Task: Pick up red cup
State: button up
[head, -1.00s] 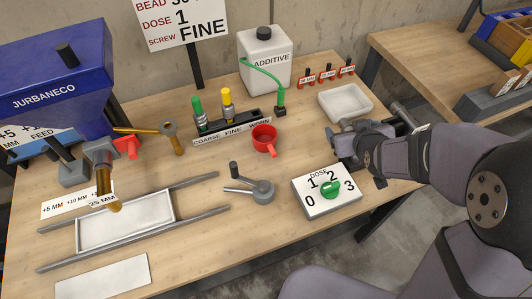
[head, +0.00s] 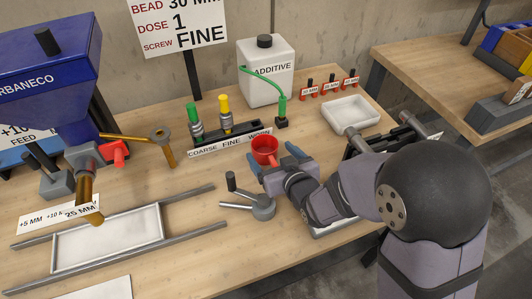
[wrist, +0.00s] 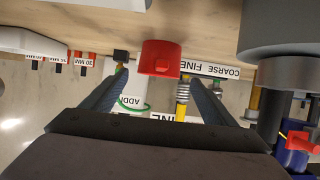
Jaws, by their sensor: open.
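The red cup (head: 264,151) stands upright on the wooden table, in front of the screw rack labelled COARSE FINE WORN. My gripper (head: 277,158) is open, its two blue fingers reaching to either side of the cup. In the wrist view, which looks upside down, the red cup (wrist: 160,58) lies ahead between the two fingers of my gripper (wrist: 157,78). I see gaps between the cup and both fingers there. The cup's lower right side is partly hidden by my gripper in the head view.
A grey crank piece (head: 258,205) lies close in front of the cup. The screw rack (head: 235,142) with green and yellow-topped screws stands behind it. A white additive jug (head: 267,75) and a white tray (head: 350,114) are farther back. The dose box is mostly hidden under my arm.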

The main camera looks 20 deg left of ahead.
aim_at(261, 141)
jog(key=shift+x, duration=2.6)
jog(key=shift+w+r, duration=0.1)
jog(key=c, duration=1.1)
